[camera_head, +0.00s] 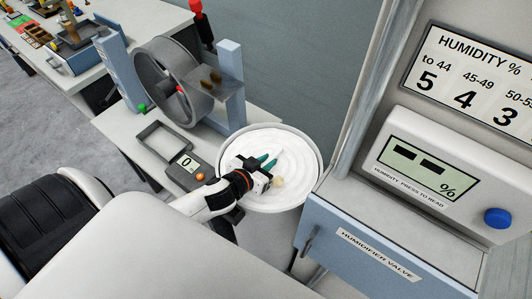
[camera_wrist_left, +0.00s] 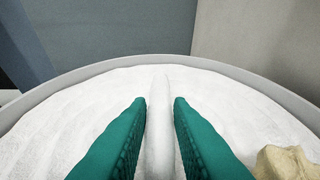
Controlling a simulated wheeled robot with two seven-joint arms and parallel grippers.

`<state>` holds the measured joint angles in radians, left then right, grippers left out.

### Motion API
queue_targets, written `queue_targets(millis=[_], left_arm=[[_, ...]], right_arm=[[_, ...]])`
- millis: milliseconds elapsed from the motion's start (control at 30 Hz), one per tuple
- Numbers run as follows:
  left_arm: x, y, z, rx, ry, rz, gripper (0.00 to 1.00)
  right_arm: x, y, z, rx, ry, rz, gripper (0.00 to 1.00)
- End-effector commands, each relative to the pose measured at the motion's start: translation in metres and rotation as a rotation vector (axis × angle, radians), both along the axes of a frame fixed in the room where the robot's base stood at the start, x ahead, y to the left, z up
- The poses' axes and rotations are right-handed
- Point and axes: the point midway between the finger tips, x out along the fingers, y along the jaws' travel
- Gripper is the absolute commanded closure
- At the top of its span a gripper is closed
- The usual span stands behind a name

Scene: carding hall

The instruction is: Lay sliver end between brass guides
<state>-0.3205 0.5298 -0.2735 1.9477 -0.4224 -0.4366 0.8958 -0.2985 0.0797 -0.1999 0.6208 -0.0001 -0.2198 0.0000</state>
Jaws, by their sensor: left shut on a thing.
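My left gripper (camera_head: 266,161) is over the coiled white sliver in the round can (camera_head: 315,172). Its teal fingers are shut on the white sliver end (camera_wrist_left: 159,140), a raised strand lying between them in the left wrist view (camera_wrist_left: 160,102). The strand blends into the coils around it, so I cannot tell whether it is lifted clear. Two small brass guides (camera_head: 211,77) stand on a grey bracket beside the drum, above and left of the can and apart from the gripper. My right gripper is not in view.
A grey drum (camera_head: 167,88) and blue post (camera_head: 231,75) stand on the bench behind the can. A beige lump (camera_wrist_left: 287,163) is beside the fingers. The humidifier cabinet (camera_head: 375,250) stands close on the right.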

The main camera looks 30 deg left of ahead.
Motion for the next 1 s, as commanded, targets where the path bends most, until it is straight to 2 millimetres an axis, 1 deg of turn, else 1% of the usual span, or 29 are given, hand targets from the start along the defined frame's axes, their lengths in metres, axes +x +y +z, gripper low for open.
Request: queue_targets(millis=[33,100,167,400,500,567,667,900,1000], left_arm=[[0.0,0.0,-0.002,-0.001,0.0,0.0,0.79],[0.0,0.0,-0.001,-0.001,0.0,0.0,0.68],[0.0,0.0,-0.001,-0.001,0.001,0.0,0.59],[0.0,0.0,-0.001,0.0,0.001,0.0,0.59],[0.0,0.0,0.004,0.002,0.0,-0.001,0.59],[-0.006,0.0,0.003,0.0,0.002,0.0,0.59],[-0.021,0.001,0.008,-0.002,0.003,0.0,0.59],[-0.069,0.005,0.026,-0.002,0.004,0.001,0.59],[-0.085,0.007,0.034,-0.001,0.004,0.0,0.59]], right_arm=[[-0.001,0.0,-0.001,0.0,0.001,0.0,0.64],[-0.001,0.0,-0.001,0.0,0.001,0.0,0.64],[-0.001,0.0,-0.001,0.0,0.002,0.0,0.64],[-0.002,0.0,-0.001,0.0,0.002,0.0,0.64],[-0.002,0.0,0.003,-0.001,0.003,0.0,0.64],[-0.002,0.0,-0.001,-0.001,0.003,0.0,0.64],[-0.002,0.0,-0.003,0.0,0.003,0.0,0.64],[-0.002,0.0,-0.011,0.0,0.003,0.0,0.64],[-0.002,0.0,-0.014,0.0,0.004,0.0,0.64]])
